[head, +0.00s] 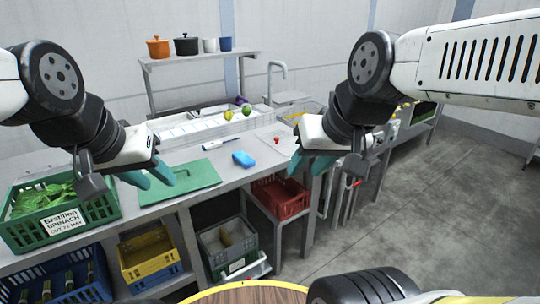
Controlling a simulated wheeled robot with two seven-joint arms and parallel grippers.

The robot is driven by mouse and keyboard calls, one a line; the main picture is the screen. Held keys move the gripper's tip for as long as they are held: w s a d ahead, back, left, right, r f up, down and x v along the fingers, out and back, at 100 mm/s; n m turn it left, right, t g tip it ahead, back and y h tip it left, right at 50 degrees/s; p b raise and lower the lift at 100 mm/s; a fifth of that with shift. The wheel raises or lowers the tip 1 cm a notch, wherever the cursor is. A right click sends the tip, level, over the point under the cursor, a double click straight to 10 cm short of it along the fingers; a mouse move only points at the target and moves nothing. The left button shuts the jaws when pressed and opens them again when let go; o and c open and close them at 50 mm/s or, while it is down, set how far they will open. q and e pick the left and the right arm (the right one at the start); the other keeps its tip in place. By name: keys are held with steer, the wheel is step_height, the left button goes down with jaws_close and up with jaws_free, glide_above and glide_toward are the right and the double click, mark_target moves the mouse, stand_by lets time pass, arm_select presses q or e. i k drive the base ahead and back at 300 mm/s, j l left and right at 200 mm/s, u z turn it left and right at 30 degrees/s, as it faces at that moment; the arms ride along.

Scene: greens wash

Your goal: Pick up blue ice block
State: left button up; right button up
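The blue ice block (243,159) lies flat on the steel counter, right of the green cutting board (187,181). Nothing is touching it. My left gripper (160,183) hangs over the left part of the cutting board, to the left of the block, with its teal fingers apart and nothing between them. My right gripper (304,172) is to the right of the block, near the counter's right end, with its teal fingers apart and empty.
A green spinach crate (65,236) stands at the left. A white thin tool (220,144) and a small red item (277,140) lie on the counter (215,163). The sink faucet (276,75) is behind. A red crate (280,201) sits below.

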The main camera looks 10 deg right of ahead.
mark_target(244, 160)
steer(key=i+j+u, duration=0.1)
steer(key=i, duration=0.35)
steer(key=i+j+u, duration=0.1)
steer(key=i, duration=0.4)
